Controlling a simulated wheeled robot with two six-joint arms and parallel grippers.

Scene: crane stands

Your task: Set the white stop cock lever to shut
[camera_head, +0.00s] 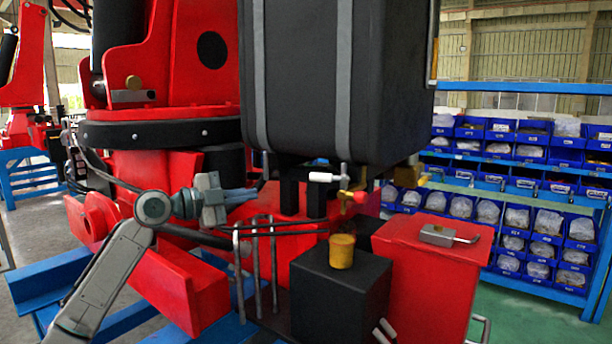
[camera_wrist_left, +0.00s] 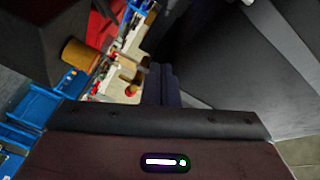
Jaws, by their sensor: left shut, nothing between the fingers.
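The white stop cock lever (camera_head: 326,177) is under the large black tank in the head view. It lies about level, its white handle pointing left from a small brass fitting (camera_head: 345,184). My left gripper (camera_head: 255,193) is left of the lever and a little lower, apart from it, its fingers pointing right. The fingers are together with nothing between them. In the left wrist view the dark fingers (camera_wrist_left: 160,83) show at the middle; I cannot clearly make out the white lever there.
The black tank (camera_head: 315,75) hangs just above the lever. A red-handled valve (camera_head: 352,195) sits just right of and below it. A yellow cup (camera_head: 342,251) stands on a black box (camera_head: 338,295). Dark hoses and upright metal rods (camera_head: 256,262) lie below my left gripper.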

